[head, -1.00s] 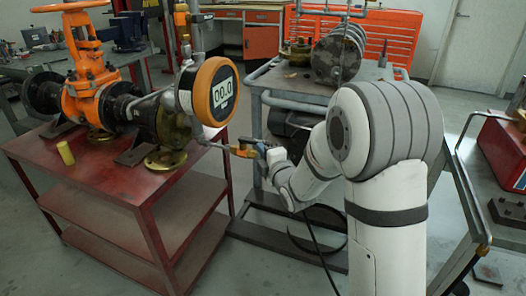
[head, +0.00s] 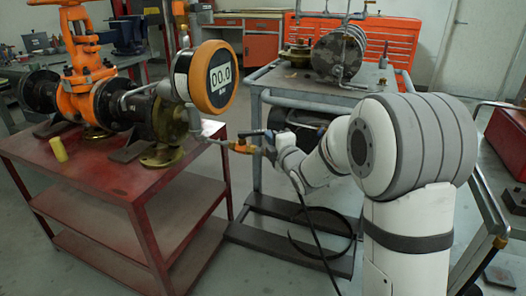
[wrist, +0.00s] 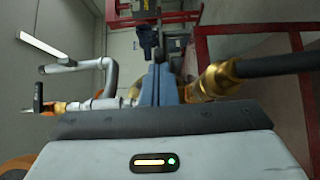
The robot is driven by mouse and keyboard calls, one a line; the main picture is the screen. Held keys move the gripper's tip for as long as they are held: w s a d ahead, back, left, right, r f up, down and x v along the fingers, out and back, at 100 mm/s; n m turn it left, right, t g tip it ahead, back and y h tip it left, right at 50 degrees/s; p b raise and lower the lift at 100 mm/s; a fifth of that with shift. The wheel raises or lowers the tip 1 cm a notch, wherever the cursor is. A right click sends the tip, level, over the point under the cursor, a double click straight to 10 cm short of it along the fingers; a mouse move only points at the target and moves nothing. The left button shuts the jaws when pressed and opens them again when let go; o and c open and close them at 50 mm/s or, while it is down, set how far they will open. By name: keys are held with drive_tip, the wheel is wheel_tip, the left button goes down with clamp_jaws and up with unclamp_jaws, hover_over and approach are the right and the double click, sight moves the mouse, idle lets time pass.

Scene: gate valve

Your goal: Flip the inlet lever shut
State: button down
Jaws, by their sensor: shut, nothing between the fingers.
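A small brass valve fitting (head: 243,147) sits on the thin pipe below the gauge in the head view. A dark lever-like bar (head: 252,133) runs roughly level just above it, close to my gripper (head: 270,143). In the wrist view my gripper's blue-grey fingers (wrist: 159,86) are together with nothing visible held. A brass fitting (wrist: 216,80) with a black hose (wrist: 275,65) lies just right of the fingers. A silver and orange fitting (wrist: 80,106) with a small black handle (wrist: 38,97) is at left. Contact between fingers and lever cannot be told.
The gauge (head: 206,76) reads 00.0 above the red cart (head: 100,185), beside an orange gate valve (head: 80,80). A grey cart (head: 275,85) with a metal drum stands behind my arm. A black hose (head: 306,215) hangs below my gripper.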

drive_tip(key=shift+w, duration=0.3)
drive_tip(key=shift+b, duration=0.3)
drive_tip(key=shift+s+d+f, duration=0.1)
drive_tip(key=shift+s, duration=0.15)
drive_tip(key=s+d, duration=0.8)
drive_tip(key=d, duration=0.1)
drive_tip(key=shift+s, duration=0.4)
drive_tip(key=shift+d, duration=0.1)
